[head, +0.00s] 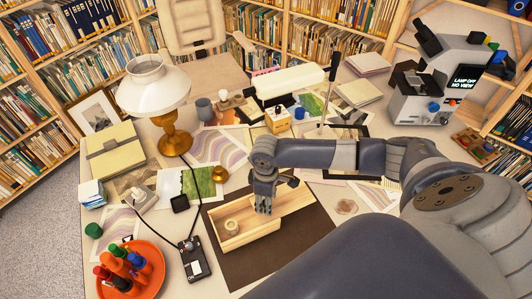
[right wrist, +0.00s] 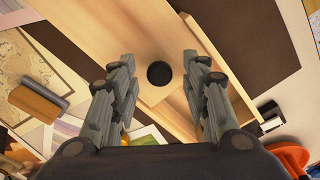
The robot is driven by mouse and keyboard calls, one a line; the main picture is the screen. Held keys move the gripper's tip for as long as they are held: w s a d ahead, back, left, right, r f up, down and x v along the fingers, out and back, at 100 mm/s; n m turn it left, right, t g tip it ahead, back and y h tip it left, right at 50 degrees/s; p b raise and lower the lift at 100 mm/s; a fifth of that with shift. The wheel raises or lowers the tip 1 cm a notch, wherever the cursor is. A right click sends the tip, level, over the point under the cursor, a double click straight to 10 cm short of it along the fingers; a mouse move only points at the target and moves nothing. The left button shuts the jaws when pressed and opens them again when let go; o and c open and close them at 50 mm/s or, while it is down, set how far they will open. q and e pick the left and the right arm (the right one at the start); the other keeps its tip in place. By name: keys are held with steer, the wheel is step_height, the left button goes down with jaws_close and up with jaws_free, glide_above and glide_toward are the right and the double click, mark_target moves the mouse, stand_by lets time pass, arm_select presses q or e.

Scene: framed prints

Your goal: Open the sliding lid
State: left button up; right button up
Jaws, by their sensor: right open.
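A pale wooden box (head: 250,240) lies on a dark brown mat (head: 320,232) in the head view. Its left part looks open, and a round tan ring-like thing (head: 231,225) shows there. My right gripper (head: 264,208) reaches down over the middle of the box and hides part of it. In the right wrist view, my right gripper (right wrist: 158,62) is open, its fingers on either side of a round black knob (right wrist: 159,73) on pale wood. The fingers look apart from the knob. The lid's exact edges are hard to make out. My left gripper is not in view.
A brass lamp (head: 174,135) stands behind left of the box. A black switch box (head: 194,258) and an orange tray of bottles (head: 148,272) are at the front left. A microscope (head: 440,85) stands at the back right. Prints cover much of the table.

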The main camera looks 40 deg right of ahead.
step_height(320, 180, up, 12)
stand_by(0.5)
stand_by(0.4)
